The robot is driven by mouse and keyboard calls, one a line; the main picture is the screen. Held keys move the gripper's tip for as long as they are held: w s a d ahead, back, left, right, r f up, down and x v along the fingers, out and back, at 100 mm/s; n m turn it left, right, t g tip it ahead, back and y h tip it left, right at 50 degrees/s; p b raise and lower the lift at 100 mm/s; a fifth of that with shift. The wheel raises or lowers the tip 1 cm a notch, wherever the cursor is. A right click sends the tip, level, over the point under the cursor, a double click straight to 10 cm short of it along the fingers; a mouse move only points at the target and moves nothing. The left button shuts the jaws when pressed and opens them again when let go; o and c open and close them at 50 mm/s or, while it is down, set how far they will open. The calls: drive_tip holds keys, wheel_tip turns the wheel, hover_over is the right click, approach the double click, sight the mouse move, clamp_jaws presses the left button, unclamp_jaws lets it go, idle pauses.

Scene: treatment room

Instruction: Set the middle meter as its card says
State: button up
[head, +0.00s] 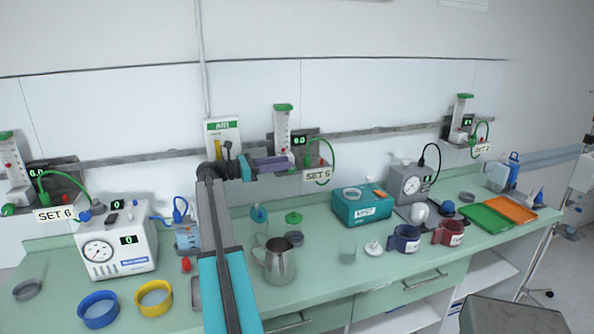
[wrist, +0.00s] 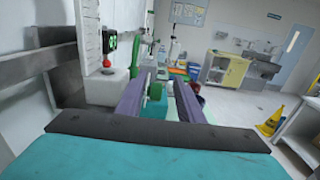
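The middle meter (head: 283,130) is a clear upright tube with a green cap on the wall rail. Its small display (head: 299,141) appears to read 0.0. Its card (head: 317,175) below appears to read SET 6. In the wrist view the meter's tube (wrist: 90,35) and a red ball (wrist: 107,62) show at left. My gripper (head: 289,162) is at the meter's base. In the wrist view its purple fingers stand apart, with a green knob (wrist: 154,91) between them. A gap shows beside the knob; I cannot tell whether either finger touches it.
Other meters hang at left (head: 14,160) and right (head: 461,118). A green hose (head: 333,155) loops beside the middle meter. The counter below holds a metal jug (head: 279,262), a teal box (head: 361,206) and mugs (head: 405,239). A white box (head: 222,135) is left of the meter.

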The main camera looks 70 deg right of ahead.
drive_tip(key=shift+w+f+b, duration=0.2)
drive_tip(key=shift+f+b, duration=0.9)
drive_tip(key=shift+f, duration=0.25)
drive_tip(key=shift+p+x, duration=0.9)
drive_tip(key=shift+x, duration=2.85)
drive_tip(key=shift+c, duration=0.4)
clamp_jaws()
